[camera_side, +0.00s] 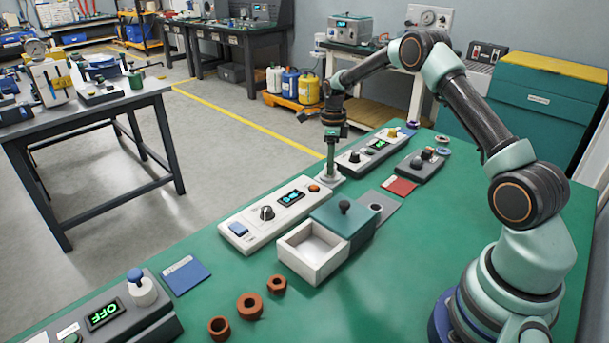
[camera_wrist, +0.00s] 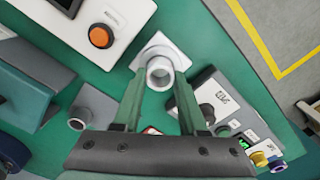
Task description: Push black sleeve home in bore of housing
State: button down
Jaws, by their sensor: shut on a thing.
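A pale housing (camera_side: 327,174) with a squarish flange stands upright on the green bench in the side view. It also shows in the wrist view (camera_wrist: 157,49). My gripper (camera_side: 331,165) points straight down over it. In the wrist view its green fingers reach down to either side of a light grey ring (camera_wrist: 160,75) and are shut on it. The ring lines up with the housing, but I cannot tell whether it is a separate sleeve or part of the housing. I see no clearly black sleeve. The inside of the bore is too small to read.
A white control panel (camera_side: 262,216) and another panel (camera_side: 368,150) flank the housing closely. A grey plate (camera_side: 385,203) with a ring lies beside a teal-lidded box (camera_side: 345,222). Several brown rings (camera_side: 249,306) lie at the front.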

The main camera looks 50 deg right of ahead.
jog(key=shift+f, duration=0.4)
grip_release()
dwell(0.4)
jog(key=shift+r, duration=2.7)
